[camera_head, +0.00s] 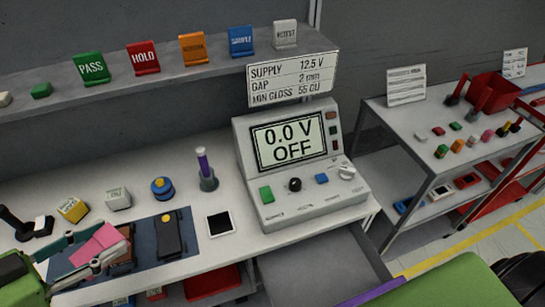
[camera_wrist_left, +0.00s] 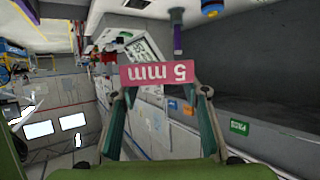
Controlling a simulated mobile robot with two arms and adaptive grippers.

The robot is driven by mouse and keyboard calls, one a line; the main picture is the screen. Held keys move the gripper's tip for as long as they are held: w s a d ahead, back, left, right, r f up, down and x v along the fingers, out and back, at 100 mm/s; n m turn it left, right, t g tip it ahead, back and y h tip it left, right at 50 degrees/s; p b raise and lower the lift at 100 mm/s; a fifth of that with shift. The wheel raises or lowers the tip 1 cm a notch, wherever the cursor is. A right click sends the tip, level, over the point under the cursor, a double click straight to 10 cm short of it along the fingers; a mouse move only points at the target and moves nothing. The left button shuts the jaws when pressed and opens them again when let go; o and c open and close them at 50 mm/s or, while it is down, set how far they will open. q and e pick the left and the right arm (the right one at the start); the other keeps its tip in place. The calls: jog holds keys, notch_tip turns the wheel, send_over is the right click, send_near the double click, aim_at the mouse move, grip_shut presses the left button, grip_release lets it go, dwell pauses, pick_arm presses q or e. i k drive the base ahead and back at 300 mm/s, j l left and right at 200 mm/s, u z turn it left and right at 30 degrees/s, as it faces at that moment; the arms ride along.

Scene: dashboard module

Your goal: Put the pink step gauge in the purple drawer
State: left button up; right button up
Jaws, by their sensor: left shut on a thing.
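The pink step gauge (camera_head: 103,241) is clamped in my left gripper (camera_head: 84,254), above the left part of the bench. In the left wrist view the gauge (camera_wrist_left: 157,75) shows as a pink bar marked "5 mm", upside down, across the fingertips (camera_wrist_left: 159,92). The purple drawer (camera_head: 375,292) is pulled out below the bench's front edge, with its grey inside and purple front edge showing. The visible part of its inside looks empty. The gauge is left of the drawer and apart from it. My right gripper is out of view.
A blue mat (camera_head: 143,243) with a dark device lies beside the gauge. A black-and-white square (camera_head: 219,224), a purple-topped cylinder (camera_head: 206,172) and a meter console (camera_head: 300,165) stand on the bench. A red drawer (camera_head: 212,282) shows below. A loaded cart (camera_head: 440,150) stands right.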

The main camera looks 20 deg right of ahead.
aim_at(311, 278)
jog(key=z, duration=1.7)
jog(key=k+j+z, duration=0.15)
jog(key=j+z, duration=0.2)
jog(key=k+j+z, duration=0.3)
jog(key=i+l, duration=0.05)
jog(key=i, duration=0.05)
